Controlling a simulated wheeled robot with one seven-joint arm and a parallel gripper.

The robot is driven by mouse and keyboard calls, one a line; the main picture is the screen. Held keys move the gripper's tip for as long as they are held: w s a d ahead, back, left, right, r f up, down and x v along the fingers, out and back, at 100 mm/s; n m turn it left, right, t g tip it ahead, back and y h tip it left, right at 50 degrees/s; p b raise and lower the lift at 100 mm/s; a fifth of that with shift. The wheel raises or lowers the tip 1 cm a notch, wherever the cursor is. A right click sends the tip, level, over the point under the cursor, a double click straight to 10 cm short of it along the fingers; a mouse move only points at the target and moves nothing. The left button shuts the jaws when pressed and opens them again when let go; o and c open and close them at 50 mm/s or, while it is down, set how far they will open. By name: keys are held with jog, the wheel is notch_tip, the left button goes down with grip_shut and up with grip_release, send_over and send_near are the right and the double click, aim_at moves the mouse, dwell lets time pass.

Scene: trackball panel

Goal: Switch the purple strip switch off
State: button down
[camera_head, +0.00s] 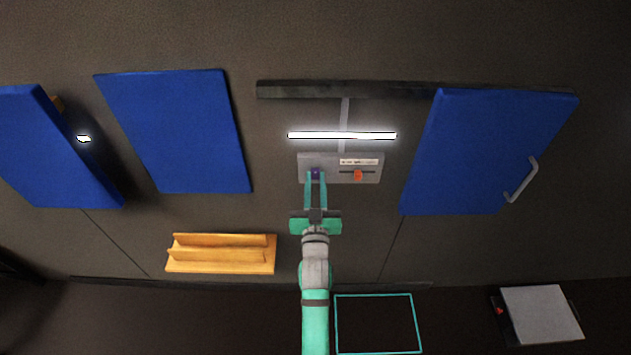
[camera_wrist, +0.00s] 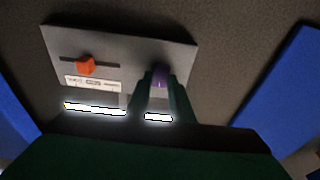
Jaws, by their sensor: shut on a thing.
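The purple strip switch (camera_head: 315,173) is a small knob on the left part of a grey panel (camera_head: 310,160) on the wall. It also shows in the wrist view (camera_wrist: 160,76), right of the middle of the panel (camera_wrist: 150,40). My gripper (camera_head: 316,176) reaches up to the panel with its two fingers on either side of the purple knob, shut on it. In the wrist view the fingers (camera_wrist: 162,88) partly hide the knob. The white light strip (camera_head: 342,135) above the panel is lit.
An orange slider (camera_head: 358,175) sits in a dark slot on the same panel, right of my gripper. Blue boards (camera_head: 175,130) stand to the left and a blue door (camera_head: 485,150) with a grey handle to the right. A wooden shelf (camera_head: 222,266) is at lower left.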

jog(key=shift+w+f+t, duration=0.1)
jog(key=shift+f+t, duration=0.15)
jog(key=shift+t, duration=0.75)
jog(key=c, duration=1.6)
grip_release()
jog(key=shift+o, duration=0.2)
jog(key=shift+f, duration=0.1)
jog(key=v, duration=1.1)
